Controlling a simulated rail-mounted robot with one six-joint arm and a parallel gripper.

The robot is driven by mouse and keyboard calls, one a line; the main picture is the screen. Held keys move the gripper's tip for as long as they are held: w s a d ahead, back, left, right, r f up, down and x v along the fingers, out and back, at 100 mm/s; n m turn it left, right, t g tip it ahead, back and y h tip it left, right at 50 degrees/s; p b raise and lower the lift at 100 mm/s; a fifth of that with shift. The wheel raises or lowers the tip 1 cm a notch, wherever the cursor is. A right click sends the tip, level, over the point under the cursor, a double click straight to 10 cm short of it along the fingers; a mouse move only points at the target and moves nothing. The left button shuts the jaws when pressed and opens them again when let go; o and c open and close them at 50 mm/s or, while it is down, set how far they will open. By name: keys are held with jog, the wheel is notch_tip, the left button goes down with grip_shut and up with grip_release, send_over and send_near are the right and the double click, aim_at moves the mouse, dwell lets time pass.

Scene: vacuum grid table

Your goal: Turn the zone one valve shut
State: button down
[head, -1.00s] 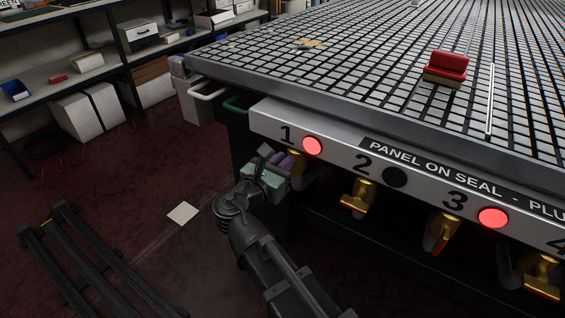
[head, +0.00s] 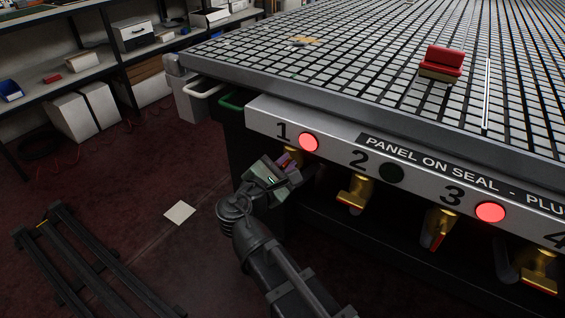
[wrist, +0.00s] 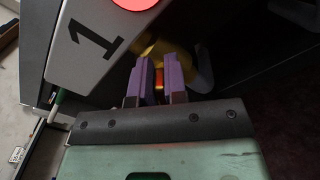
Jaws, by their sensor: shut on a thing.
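My gripper (head: 288,160) is at the front of the table, below the number 1 and its lit red lamp (head: 309,142). In the wrist view its two purple fingers (wrist: 160,77) are shut on the red-edged handle (wrist: 160,80) of the zone one valve. The valve's brass body (wrist: 152,48) shows just behind the fingers. In the head view my gripper hides most of this valve. How far the handle is turned cannot be told.
Brass valves two (head: 356,192) and three (head: 437,228) hang to the right under the panel (head: 330,146). Lamp two (head: 391,173) is dark; lamp three (head: 490,212) is red. A red and tan block (head: 441,64) sits on the grid table.

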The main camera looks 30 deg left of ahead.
jog(key=m, duration=0.3)
jog(key=f+m+b, duration=0.1)
jog(key=m, duration=0.3)
jog(key=d+f+m+b, duration=0.1)
jog(key=m, duration=0.2)
jog(key=shift+f+m, duration=0.1)
jog(key=shift+m, duration=0.2)
dwell(0.4)
jog(key=c, duration=1.2)
grip_release()
jog(key=shift+o, duration=0.2)
jog(key=s, duration=1)
jog(key=shift+s, duration=0.4)
